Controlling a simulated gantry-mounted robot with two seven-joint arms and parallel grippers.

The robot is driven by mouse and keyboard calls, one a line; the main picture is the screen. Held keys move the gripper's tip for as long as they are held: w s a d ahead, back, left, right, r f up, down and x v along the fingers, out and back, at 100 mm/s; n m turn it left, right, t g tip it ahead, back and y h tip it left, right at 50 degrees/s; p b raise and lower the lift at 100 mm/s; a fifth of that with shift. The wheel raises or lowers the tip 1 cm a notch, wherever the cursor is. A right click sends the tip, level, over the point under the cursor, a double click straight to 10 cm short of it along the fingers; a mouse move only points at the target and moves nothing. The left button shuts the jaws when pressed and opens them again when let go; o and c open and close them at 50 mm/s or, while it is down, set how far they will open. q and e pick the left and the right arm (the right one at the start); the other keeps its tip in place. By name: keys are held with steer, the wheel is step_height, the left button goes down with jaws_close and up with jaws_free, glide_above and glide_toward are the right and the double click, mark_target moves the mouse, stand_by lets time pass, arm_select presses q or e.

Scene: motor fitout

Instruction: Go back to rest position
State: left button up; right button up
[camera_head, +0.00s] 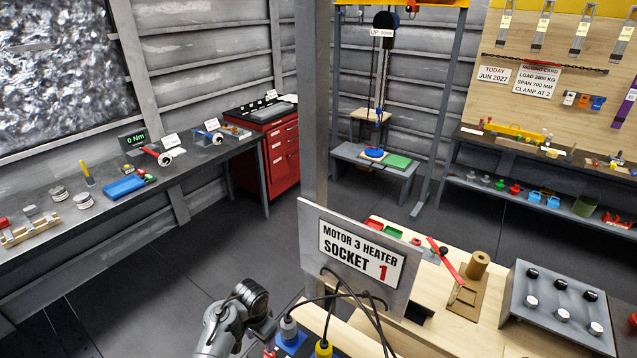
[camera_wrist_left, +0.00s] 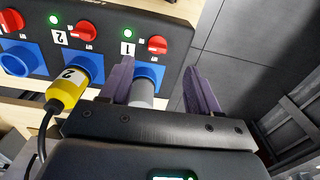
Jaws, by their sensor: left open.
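My left gripper (camera_wrist_left: 160,85) is open, with its two purple-grey fingers spread in the left wrist view. A grey plug (camera_wrist_left: 143,92) sits at the blue socket marked 1 (camera_wrist_left: 150,72), between the fingers and closer to the left one; I cannot tell whether a finger touches it. In the head view my left arm (camera_head: 228,325) comes up at the bottom, beside the grey plug (camera_head: 288,327). A yellow plug marked 2 (camera_wrist_left: 70,84) is in the neighbouring socket; it also shows in the head view (camera_head: 324,348). My right gripper is not in view.
The "Motor 3 Heater Socket 1" sign panel (camera_head: 352,262) stands just right of the arm, with black cables (camera_head: 350,296) looping before it. A wooden bench (camera_head: 440,335) holds a grey knob box (camera_head: 560,305). Open floor (camera_head: 150,275) lies to the left.

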arm_select(q)
steer(key=s+a+f+n+t+p, duration=0.1)
steer(key=s+a+f+p, duration=0.1)
steer(key=s, duration=0.6)
steer(key=s+r+n+p, duration=0.1)
steer(key=s+r+p, duration=0.1)
steer(key=s+r, duration=0.3)
steer(key=s+r+n+t+p, duration=0.1)
steer(key=s+r, duration=0.3)
steer(key=s, duration=0.8)
steer(key=s+r+t+p, duration=0.1)
steer(key=s+r+p, duration=0.1)
steer(key=s+r, duration=0.3)
steer(key=s, duration=0.4)
steer(key=shift+a+r+n+p, duration=0.3)
steer(key=shift+a+r+n, duration=0.05)
steer(key=shift+a+n, duration=0.05)
steer(key=shift+s, duration=0.1)
